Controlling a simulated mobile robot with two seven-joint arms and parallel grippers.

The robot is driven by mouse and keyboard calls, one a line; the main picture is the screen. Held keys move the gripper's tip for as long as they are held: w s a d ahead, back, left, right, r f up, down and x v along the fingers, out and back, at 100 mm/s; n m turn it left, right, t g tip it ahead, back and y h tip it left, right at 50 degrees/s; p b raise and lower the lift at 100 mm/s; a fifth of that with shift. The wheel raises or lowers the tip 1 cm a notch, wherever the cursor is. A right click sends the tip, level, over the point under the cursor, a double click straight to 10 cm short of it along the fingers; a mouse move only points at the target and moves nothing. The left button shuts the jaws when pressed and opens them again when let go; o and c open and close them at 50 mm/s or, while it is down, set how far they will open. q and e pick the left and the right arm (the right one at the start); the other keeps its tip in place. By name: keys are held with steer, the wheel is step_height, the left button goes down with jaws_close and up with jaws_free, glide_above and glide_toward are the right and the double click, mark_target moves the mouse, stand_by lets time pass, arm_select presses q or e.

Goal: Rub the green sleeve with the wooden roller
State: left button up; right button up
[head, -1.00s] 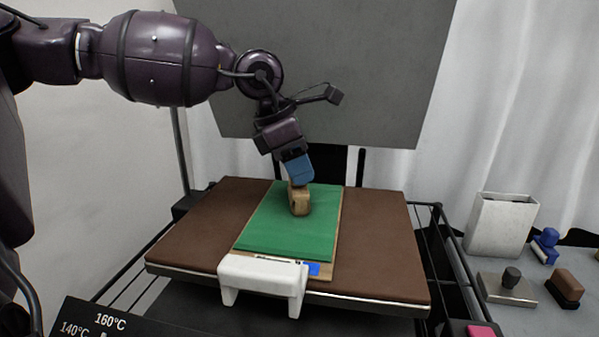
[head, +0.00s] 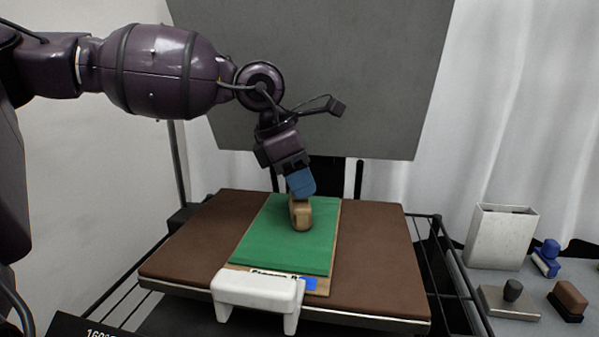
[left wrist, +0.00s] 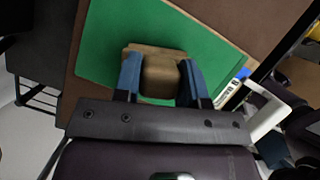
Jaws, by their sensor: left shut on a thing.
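The green sleeve (head: 275,246) lies flat on a tan board on the brown padded platen (head: 375,260). My left gripper (head: 301,190) is shut on the wooden roller (head: 301,214) and holds it over the upper right part of the sleeve. The roller appears to touch the sleeve, though contact is hard to confirm. In the left wrist view the roller (left wrist: 160,76) sits between the two blue fingers, with green sleeve (left wrist: 110,40) around it. My right gripper is not in view.
A white clamp (head: 258,290) grips the platen's front edge by the board. A grey raised panel (head: 320,80) stands behind. On the right shelf are a white bin (head: 500,237), a blue roller (head: 546,257), a metal block with knob (head: 510,299) and a brown brush (head: 569,298).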

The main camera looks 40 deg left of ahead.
mark_target(305, 207)
arm_select(q)
steer(key=shift+s+d+p, duration=0.3)
steer(key=shift+s+d, duration=0.2)
steer(key=shift+s, duration=0.3)
steer(key=shift+s+d+p, duration=0.25)
steer(key=shift+s+d, duration=0.25)
steer(key=shift+s, duration=0.3)
steer(key=shift+s+d+f, duration=0.25)
steer(key=shift+s+d, duration=0.1)
steer(key=shift+s, duration=0.3)
steer(key=shift+f, duration=0.15)
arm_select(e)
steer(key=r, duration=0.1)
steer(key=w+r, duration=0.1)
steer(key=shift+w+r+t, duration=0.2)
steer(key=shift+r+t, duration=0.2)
arm_select(q)
steer(key=shift+s, duration=0.1)
step_height(305, 207, up, 2)
steer(key=shift+r+p, duration=0.2)
steer(key=shift+p, duration=0.1)
steer(key=shift+r, duration=2)
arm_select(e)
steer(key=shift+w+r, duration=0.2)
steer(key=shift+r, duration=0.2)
arm_select(q)
steer(key=shift+r, duration=0.1)
